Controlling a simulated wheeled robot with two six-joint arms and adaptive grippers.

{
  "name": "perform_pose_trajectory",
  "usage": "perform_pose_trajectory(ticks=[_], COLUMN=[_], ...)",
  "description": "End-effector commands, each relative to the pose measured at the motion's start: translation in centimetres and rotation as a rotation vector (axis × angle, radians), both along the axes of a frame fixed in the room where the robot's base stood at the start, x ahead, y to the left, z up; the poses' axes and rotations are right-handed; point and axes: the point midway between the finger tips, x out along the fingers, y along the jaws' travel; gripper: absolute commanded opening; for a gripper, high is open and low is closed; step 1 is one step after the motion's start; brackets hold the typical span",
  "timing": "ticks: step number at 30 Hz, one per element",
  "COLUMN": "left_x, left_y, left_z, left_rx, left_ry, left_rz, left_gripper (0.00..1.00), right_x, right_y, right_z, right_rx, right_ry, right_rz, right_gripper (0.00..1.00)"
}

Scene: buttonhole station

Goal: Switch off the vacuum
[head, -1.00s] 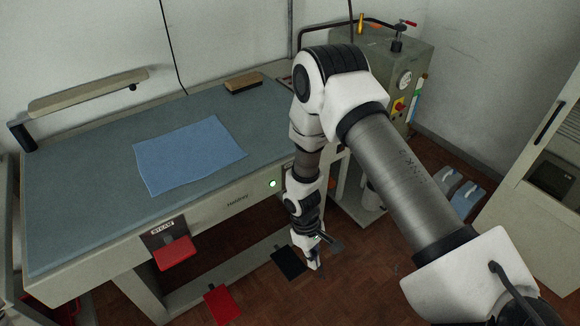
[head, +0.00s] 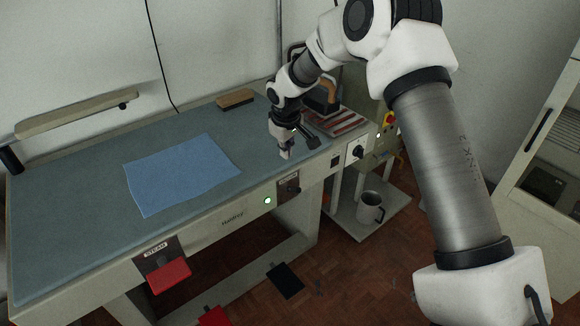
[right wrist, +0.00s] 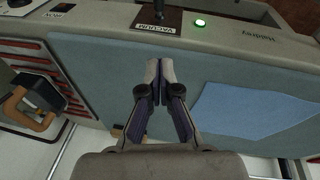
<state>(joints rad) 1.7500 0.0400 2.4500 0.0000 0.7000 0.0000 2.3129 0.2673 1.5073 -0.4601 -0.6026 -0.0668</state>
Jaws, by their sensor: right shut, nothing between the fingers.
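The vacuum control is a brown plate labelled VACUUM (right wrist: 157,22) with a dark lever on the table's front, beyond my fingertips in the right wrist view. In the head view the same vacuum plate (head: 289,187) sits on the front panel right of the green lamp (head: 268,200). The lamp (right wrist: 200,22) is lit. My right gripper (head: 285,155) is over the right part of the padded table top, near the front edge and behind the plate. In the right wrist view its fingers (right wrist: 158,70) are shut and empty. My left gripper is out of view.
A blue cloth (head: 182,174) lies on the pressing table (head: 60,215). A brush (head: 236,98) lies at the back. An iron (head: 322,97) rests on a striped stand to the right. A red STEAM paddle (head: 168,274) hangs in front. A mug (head: 370,207) stands on a low shelf.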

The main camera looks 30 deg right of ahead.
Motion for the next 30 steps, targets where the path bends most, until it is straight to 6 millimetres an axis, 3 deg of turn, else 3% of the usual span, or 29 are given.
perform_pose_trajectory(ticks=[13, 18, 30], left_x=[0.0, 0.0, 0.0], left_y=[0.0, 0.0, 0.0], left_z=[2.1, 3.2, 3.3], left_rx=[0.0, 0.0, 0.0], left_ry=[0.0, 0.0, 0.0], left_rz=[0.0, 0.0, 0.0], left_gripper=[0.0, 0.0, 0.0], right_x=[1.8, 0.3, -0.3], right_y=[-1.1, -1.8, -2.1], right_z=[-8.8, -11.0, -12.2], right_rx=[-0.001, 0.001, 0.0], right_ry=[0.004, 0.002, 0.0], right_rz=[-0.001, 0.0, 0.0], right_gripper=[0.0, 0.0, 0.0])
